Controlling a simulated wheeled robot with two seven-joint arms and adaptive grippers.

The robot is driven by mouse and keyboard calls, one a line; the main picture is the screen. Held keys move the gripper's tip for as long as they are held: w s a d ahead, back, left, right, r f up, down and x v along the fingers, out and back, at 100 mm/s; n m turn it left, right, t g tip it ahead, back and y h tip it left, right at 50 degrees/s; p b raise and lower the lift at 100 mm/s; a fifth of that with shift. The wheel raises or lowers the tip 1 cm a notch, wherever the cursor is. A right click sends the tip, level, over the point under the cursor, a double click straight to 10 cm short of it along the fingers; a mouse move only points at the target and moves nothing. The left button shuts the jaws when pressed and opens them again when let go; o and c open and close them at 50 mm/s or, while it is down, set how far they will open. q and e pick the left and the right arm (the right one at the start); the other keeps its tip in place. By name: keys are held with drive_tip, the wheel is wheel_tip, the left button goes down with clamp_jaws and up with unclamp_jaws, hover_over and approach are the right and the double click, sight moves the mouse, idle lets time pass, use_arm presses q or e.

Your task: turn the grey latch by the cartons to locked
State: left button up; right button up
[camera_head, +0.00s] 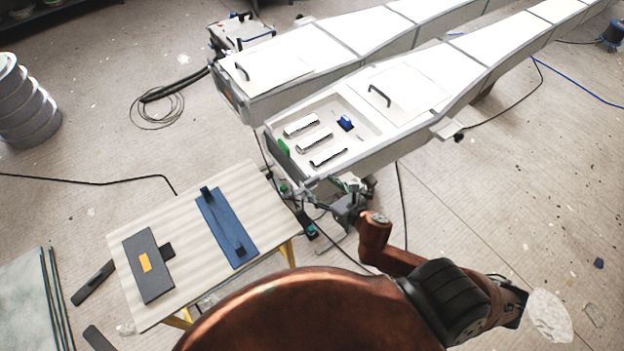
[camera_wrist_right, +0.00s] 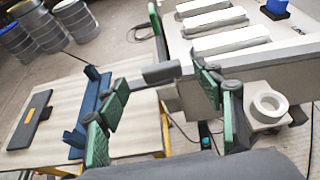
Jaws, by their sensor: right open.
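Three white cartons (camera_head: 314,140) lie side by side in the open tray at the near end of the front mould. They also show at the top of the right wrist view (camera_wrist_right: 230,38). A grey bar (camera_wrist_right: 160,73), which looks like the latch, shows near the mould's end corner, beyond my fingertips. Its mounting and exact angle are unclear. My right gripper (camera_head: 344,187) is beside the mould's near corner. In the right wrist view the gripper (camera_wrist_right: 162,92) has its green-padded fingers spread, with the bar seen between them and apart. My left gripper is not seen.
A wooden table (camera_head: 185,205) holds a blue plate with posts (camera_head: 228,228) and a dark grey plate with an orange patch (camera_head: 148,265). A blue object (camera_head: 345,123) is in the tray. Cables hang between table and mould. Metal drums (camera_head: 25,105) stand far left.

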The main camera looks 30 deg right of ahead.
sight(313, 180)
drive_tip(key=x, duration=0.6)
drive_tip(key=shift+f, duration=0.1)
clamp_jaws()
idle(0.6)
